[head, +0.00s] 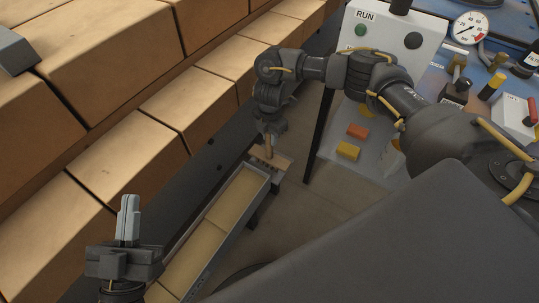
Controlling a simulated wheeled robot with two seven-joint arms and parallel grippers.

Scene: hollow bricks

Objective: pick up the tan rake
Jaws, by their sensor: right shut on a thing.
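The tan rake (268,151) is at the far end of a long grey trough (226,252), small in the head view. My right gripper points down and is shut on the handle.
Large tan hollow bricks (110,60) stand in rows on the left. A white panel marked RUN (385,32) and a pressure gauge (470,28) are at the upper right. A red block (357,131) and a yellow block (347,150) lie on a grey surface beneath my right arm.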

